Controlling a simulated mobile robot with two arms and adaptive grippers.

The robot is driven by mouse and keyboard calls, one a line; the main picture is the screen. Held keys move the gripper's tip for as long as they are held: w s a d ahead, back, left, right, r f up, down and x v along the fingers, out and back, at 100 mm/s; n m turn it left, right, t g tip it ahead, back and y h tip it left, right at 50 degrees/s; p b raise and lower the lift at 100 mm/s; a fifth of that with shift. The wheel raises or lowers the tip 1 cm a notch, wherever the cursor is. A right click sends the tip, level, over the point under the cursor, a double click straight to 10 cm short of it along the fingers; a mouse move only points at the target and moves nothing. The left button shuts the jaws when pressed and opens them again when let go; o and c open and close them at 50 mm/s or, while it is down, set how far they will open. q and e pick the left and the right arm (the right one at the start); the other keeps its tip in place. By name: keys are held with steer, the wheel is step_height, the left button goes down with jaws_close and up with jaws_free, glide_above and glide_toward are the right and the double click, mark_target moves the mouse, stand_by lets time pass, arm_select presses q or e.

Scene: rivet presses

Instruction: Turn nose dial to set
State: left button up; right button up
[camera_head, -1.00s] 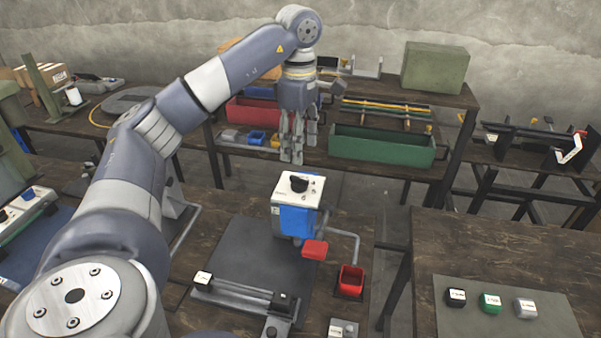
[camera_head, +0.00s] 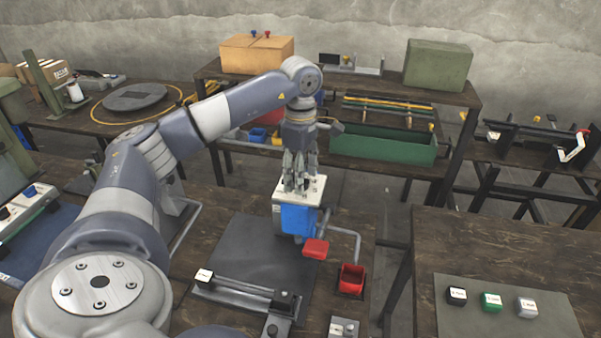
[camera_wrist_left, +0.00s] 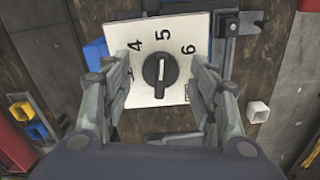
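The nose dial is a black knob (camera_wrist_left: 160,70) on a white plate (camera_wrist_left: 185,35) with the numbers 4, 5 and 6 readable around it in the left wrist view. The knob's white line points up, near the 5. The plate tops the blue-fronted press unit (camera_head: 298,220) in the head view. My left gripper (camera_head: 297,188) points down over this plate and hides the knob there. In the left wrist view its fingers (camera_wrist_left: 165,90) are open, one on each side of the knob, with gaps to it. My right gripper is not in view.
A red pad (camera_head: 315,249) and a red bin (camera_head: 351,280) are at the unit's front right. A bent grey rod (camera_head: 352,235) stands beside it. A dark mat (camera_head: 245,250) lies to the left.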

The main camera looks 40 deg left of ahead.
arm_select(q)
steer(key=c, duration=0.9)
steer(key=n, duration=0.7)
steer(key=shift+n, duration=0.3)
steer(key=n, duration=0.6)
steer(key=shift+r, duration=0.1)
steer(key=n, duration=0.6)
steer(key=shift+n, duration=0.3)
